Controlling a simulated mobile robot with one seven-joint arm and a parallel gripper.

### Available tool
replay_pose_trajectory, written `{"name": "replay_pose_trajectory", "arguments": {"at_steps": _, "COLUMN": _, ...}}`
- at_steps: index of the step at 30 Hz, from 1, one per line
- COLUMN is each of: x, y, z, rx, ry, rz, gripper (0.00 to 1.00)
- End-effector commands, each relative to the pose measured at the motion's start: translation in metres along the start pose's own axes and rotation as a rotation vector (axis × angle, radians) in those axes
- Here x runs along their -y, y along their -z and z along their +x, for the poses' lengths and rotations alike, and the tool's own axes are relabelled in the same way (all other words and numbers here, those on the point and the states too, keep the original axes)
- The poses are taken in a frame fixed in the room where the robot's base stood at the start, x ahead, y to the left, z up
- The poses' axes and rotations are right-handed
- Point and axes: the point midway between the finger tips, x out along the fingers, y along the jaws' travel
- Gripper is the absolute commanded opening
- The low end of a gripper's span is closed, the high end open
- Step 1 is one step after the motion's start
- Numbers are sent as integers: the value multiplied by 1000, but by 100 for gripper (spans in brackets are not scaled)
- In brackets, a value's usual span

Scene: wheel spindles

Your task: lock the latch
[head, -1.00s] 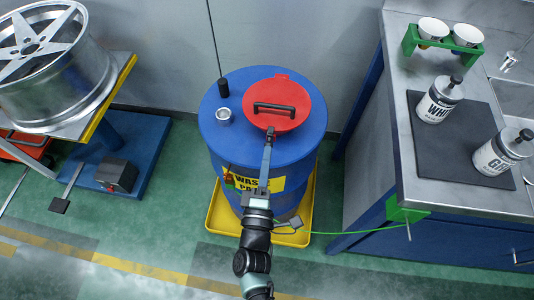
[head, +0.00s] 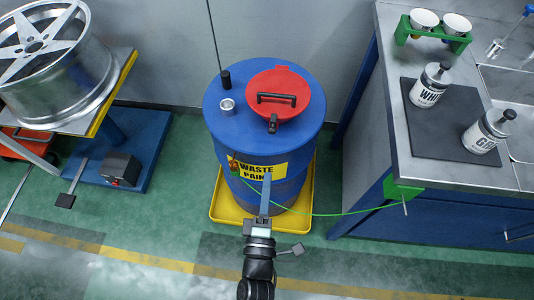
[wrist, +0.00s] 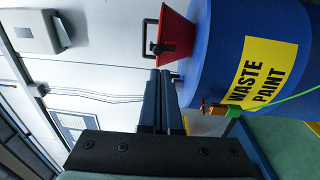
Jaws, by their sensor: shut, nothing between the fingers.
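A black handle (head: 277,98) crosses the lid. A small dark latch (head: 273,123) sits at the lid's front edge; whether it is fastened is too small to tell. My gripper (head: 267,178) is shut and empty, in front of the drum and apart from the latch. In the wrist view, which is turned sideways, the closed fingers (wrist: 160,78) appear near the red lid (wrist: 178,36) and the latch (wrist: 158,49).
The drum stands in a yellow tray (head: 230,224). A wheel (head: 60,60) rests on a stand at left. The floor in front is clear.

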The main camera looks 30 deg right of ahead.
Motion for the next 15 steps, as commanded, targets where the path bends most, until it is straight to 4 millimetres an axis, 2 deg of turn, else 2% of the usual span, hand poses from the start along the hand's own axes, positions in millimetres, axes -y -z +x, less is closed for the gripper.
{"name": "replay_pose_trajectory", "arguments": {"at_steps": 1, "x": 1, "y": 0, "z": -11, "rx": 0, "ry": 3, "rz": -1, "gripper": 0}}
{"name": "replay_pose_trajectory", "arguments": {"at_steps": 6, "x": 2, "y": 0, "z": -31, "rx": 1, "ry": 1, "rz": -1, "gripper": 0}}
{"name": "replay_pose_trajectory", "arguments": {"at_steps": 15, "x": 1, "y": 0, "z": -36, "rx": 0, "ry": -1, "rz": 0, "gripper": 0}}
